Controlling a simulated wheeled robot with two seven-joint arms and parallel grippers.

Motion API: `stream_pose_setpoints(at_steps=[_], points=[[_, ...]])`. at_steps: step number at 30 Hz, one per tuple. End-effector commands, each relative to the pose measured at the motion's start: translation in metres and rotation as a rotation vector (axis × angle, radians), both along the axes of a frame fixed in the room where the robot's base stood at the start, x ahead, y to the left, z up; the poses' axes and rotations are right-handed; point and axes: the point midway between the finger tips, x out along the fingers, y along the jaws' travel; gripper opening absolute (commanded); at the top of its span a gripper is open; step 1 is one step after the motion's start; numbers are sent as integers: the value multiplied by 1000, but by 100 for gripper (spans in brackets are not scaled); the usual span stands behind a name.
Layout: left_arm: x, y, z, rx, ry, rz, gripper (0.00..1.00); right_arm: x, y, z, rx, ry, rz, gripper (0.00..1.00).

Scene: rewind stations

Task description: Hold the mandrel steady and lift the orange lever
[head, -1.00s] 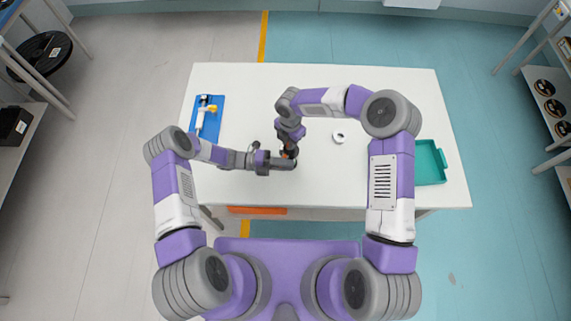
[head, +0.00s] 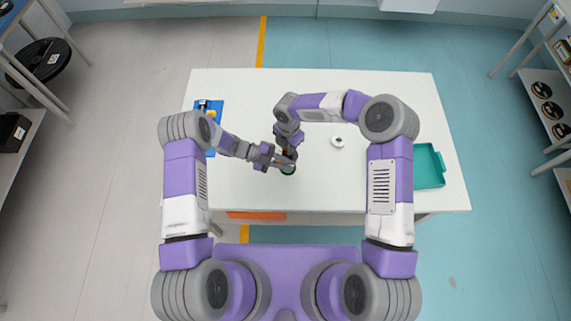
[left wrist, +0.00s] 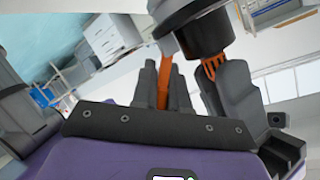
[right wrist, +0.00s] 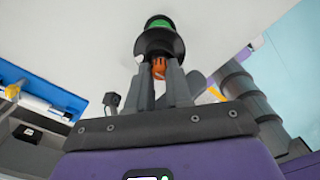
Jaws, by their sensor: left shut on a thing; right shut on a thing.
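The mandrel (right wrist: 158,40) shows in the right wrist view as a dark flanged body with a green face and an orange slotted part. My right gripper (right wrist: 159,72) is shut around the orange part, just beside the flange. The orange lever (left wrist: 164,82) is a flat strip in the left wrist view. My left gripper (left wrist: 164,65) is shut on it, close beside the mandrel. In the head view, my left gripper (head: 284,163) and right gripper (head: 289,152) meet over the mandrel's green spot (head: 287,171), and the lever is mostly hidden.
The white table (head: 330,190) carries a small white ring (head: 338,141) right of the grippers. A teal tray (head: 428,178) is at the right edge. The front right of the table is clear.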

Motion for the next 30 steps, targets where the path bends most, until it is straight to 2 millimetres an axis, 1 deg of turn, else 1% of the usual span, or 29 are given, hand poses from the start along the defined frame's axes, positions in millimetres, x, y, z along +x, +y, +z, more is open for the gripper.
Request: stream_pose_setpoints(at_steps=[7,20,21,23,24,30], points=[[1,-1,1,23,46,-1,0,0,1,1,2,-1,0,0],[1,0,1,26,52,0,0,0,1,1,2,-1,0,0],[1,0,1,26,52,0,20,0,1,1,2,-1,0,0],[1,0,1,26,52,0,29,0,1,1,2,-1,0,0],[1,0,1,26,52,0,35,0,1,1,2,-1,0,0],[1,-1,1,25,51,0,35,0,1,1,2,-1,0,0]])
